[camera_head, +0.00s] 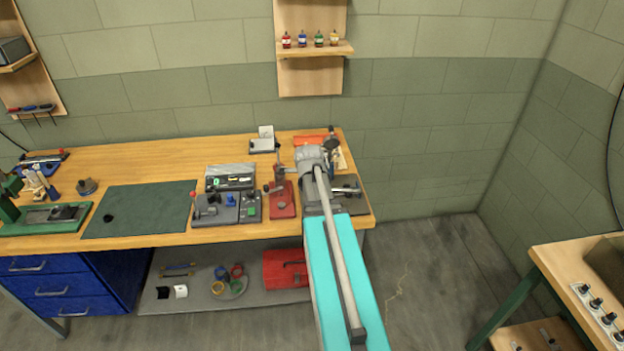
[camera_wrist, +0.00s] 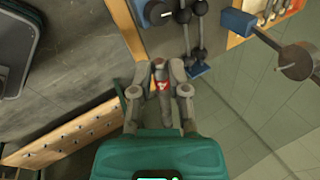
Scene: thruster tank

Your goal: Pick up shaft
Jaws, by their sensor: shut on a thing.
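My gripper (camera_wrist: 160,85) shows in the middle of the wrist view, its two jointed fingers closed in on either side of a grey-and-red piece (camera_wrist: 160,80). The piece sits between the fingertips. Only a short part of it shows, and I cannot tell for certain that it is the shaft. In the camera_head view my arm reaches over the right end of the wooden workbench (camera_head: 150,160). My arm covers the gripper and whatever it holds there.
Right of the green mat (camera_head: 140,208), grey control boxes (camera_head: 215,208) and a red-based stand (camera_head: 282,200) crowd the bench beside my arm. A wall shelf (camera_head: 315,50) holds several small bottles. A red toolbox (camera_head: 285,268) lies on the lower shelf.

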